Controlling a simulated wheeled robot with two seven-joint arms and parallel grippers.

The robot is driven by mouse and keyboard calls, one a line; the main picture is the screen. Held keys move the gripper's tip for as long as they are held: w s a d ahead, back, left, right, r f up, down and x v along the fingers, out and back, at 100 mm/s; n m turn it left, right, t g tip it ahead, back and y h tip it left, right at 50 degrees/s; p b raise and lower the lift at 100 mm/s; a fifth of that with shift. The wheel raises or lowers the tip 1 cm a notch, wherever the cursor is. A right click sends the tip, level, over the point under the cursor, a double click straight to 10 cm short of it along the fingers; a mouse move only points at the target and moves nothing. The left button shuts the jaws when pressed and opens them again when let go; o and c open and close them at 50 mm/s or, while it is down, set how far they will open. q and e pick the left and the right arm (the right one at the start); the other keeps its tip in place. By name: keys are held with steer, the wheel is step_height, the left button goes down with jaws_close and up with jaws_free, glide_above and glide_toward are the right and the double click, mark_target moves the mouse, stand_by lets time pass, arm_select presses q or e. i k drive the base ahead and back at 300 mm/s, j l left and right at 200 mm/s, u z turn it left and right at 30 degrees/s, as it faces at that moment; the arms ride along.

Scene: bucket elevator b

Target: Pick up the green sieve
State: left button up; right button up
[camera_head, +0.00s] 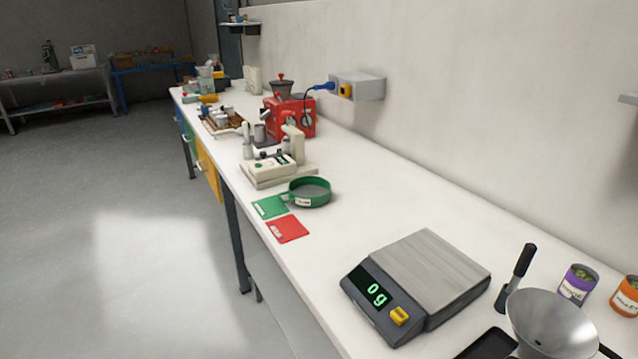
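The green sieve (308,192) is a round, shallow ring with a grey mesh and a small white label on its front. It lies on the white bench, just in front of a cream-coloured device and behind the red card. A flat green card (268,207) is at its left, with its right edge close to the sieve's left side. Neither of my grippers is in the head view.
On the white bench (345,240), a scale (430,270) reading 0 g stands in front, with a metal funnel (550,322) and two cans nearby. A red card (287,229), cream device (270,168) and red machine (297,117) surround the sieve. Bench between sieve and scale is clear.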

mark_target(307, 191)
steer(key=i+j+z, duration=0.15)
steer(key=j, duration=0.2)
steer(key=i+j+z, duration=0.35)
steer(key=j, duration=0.4)
steer(key=i+j+z, duration=0.15)
steer(key=j, duration=0.3)
steer(key=i+j+z, duration=0.15)
steer(key=j, duration=0.25)
steer(key=i+j+z, duration=0.15)
steer(key=j, duration=0.3)
